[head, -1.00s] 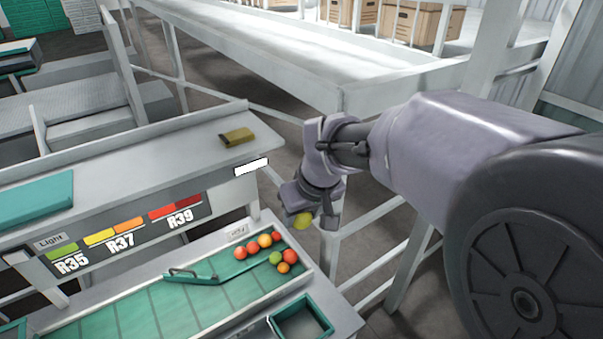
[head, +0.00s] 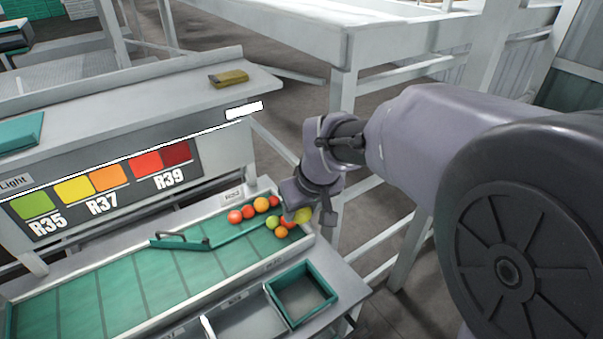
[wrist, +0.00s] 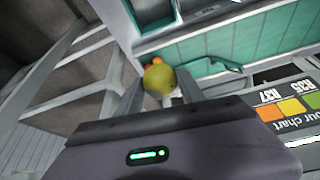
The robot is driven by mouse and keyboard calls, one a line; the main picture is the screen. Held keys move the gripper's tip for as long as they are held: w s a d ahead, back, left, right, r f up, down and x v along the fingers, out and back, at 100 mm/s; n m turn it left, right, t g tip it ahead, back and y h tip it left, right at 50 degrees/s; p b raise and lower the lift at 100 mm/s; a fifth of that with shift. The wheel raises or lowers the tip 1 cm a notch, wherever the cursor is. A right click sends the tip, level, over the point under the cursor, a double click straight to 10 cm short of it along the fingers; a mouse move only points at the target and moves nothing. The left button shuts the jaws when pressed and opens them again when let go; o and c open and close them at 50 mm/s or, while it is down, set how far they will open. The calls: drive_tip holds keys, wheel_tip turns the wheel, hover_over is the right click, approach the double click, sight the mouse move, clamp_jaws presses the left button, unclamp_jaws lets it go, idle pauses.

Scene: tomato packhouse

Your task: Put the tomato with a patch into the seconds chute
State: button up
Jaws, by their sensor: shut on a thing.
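My gripper (head: 307,210) is shut on a yellow-green tomato (head: 303,216) and holds it near the right end of the green sorting belt (head: 120,294). In the wrist view the tomato (wrist: 159,79) sits between the two fingers. No patch can be made out on its visible side. Several red, orange and green tomatoes (head: 235,217) lie in a group on the belt, just left of and below my gripper. I cannot tell which opening is the seconds chute.
A green-rimmed square bin (head: 318,310) stands at the front right, beside grey compartments (head: 240,322). A green diverter arm (head: 182,242) lies across the belt. A colour chart (head: 105,190) is behind it, with a yellow-brown object (head: 229,78) on the shelf above.

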wheel_tip(320, 180, down, 39)
drive_tip(key=b, duration=2.7)
drive_tip(key=shift+r, duration=0.15)
drive_tip(key=shift+f, duration=0.6)
drive_tip(key=shift+f, duration=0.7)
drive_tip(key=o, duration=1)
drive_tip(key=c, duration=0.3)
